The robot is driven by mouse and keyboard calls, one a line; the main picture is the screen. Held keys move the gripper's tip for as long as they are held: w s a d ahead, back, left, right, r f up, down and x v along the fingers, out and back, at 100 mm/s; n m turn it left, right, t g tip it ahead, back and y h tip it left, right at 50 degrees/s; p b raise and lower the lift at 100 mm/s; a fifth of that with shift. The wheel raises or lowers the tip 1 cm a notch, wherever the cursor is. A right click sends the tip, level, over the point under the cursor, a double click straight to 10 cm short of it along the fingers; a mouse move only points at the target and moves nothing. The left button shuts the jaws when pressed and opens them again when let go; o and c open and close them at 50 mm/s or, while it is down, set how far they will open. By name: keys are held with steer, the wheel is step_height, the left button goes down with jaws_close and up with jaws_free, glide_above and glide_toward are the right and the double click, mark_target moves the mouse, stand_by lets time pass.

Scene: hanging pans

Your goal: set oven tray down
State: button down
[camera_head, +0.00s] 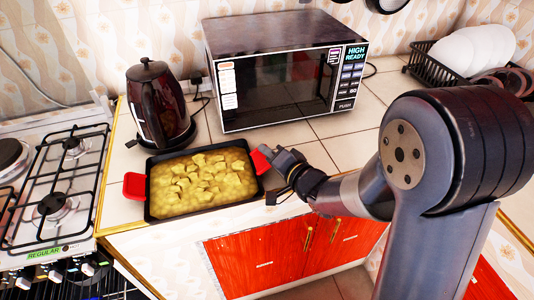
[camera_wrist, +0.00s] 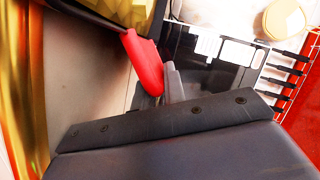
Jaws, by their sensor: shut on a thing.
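The oven tray (camera_head: 148,208) is a dark rectangular pan filled with yellow chunks, with a red handle at each end. In the head view it is level at the left part of the counter, in front of the kettle. I cannot tell whether its base touches the counter. My gripper (camera_head: 270,160) is at the right red handle (camera_head: 260,160) and is shut on it. In the wrist view that red handle (camera_wrist: 143,62) shows beside a grey finger of my gripper (camera_wrist: 160,92); the gripper's body hides much of the rest.
A dark red kettle (camera_head: 158,105) stands close behind the tray. A microwave (camera_head: 285,75) stands behind to the right. The gas stove (camera_head: 55,185) is to the left. The tiled counter (camera_head: 345,150) is clear in front of the microwave. A dish rack (camera_head: 435,75) is far right.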

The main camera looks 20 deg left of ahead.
steer(key=shift+r, duration=0.1)
steer(key=c, duration=1.5)
jaws_free()
steer(key=shift+d, duration=0.1)
steer(key=shift+p+v, duration=0.3)
steer(key=shift+v, duration=5.65)
